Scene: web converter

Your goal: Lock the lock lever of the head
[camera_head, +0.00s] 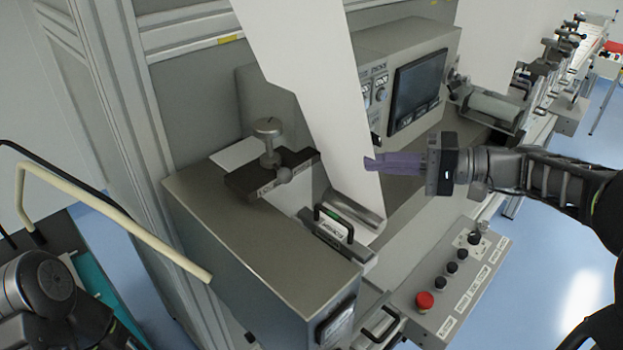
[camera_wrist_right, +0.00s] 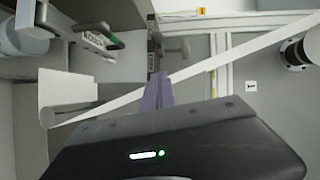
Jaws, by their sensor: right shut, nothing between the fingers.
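The head is a dark block (camera_head: 265,180) with a lettered front face, on top of the grey metal housing in the head view. A round metal knob (camera_head: 268,128) stands upright on it, and a small ball-ended lever (camera_head: 283,175) sits at its front. My right gripper (camera_head: 370,163) is shut and empty, with purple fingers, to the right of the block and apart from it, close to the white web. Its fingers also show in the wrist view (camera_wrist_right: 158,80), pointing towards a dark lettered bar (camera_wrist_right: 153,45). My left gripper is out of view.
The white web (camera_head: 315,85) hangs down between the block and the screen panel (camera_head: 417,90). A labelled bracket with a black handle (camera_head: 335,225) stands in front. A button box with a red button (camera_head: 424,300) is at lower right. A cream bent bar (camera_head: 120,215) crosses the left.

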